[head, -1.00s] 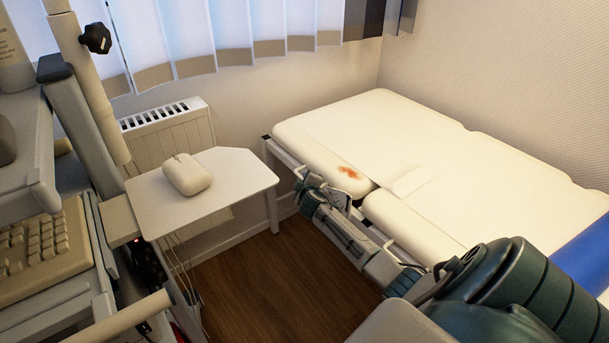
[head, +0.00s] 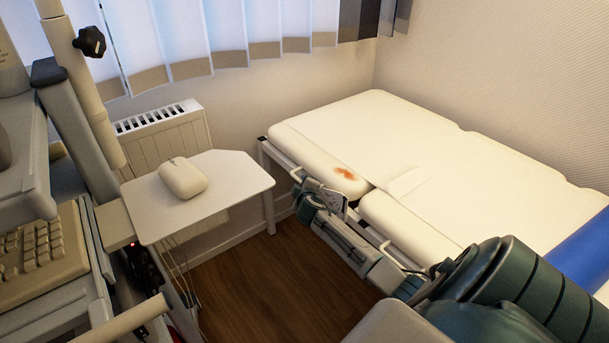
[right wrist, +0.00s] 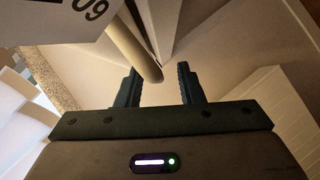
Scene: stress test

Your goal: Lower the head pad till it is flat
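The head pad (head: 340,128) is the far, cream section of the couch, with a reddish-brown stain near its front edge. It looks close to level with the neighbouring couch section (head: 450,190), with a dark gap between them at the front; I cannot tell any small tilt. My right gripper (head: 299,178) is at the couch's front side, beside and below the pad edge. In the right wrist view its two dark fingers (right wrist: 158,84) are apart, with the end of a tan bar (right wrist: 134,48) showing between them. I cannot tell if they touch it. My left gripper is out of view.
A small white side table (head: 230,180) with a cream mouse (head: 183,178) stands left of the couch. A radiator (head: 165,140) is behind it. A cart with a keyboard (head: 40,250) is at the left. Wood floor (head: 260,285) is open between.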

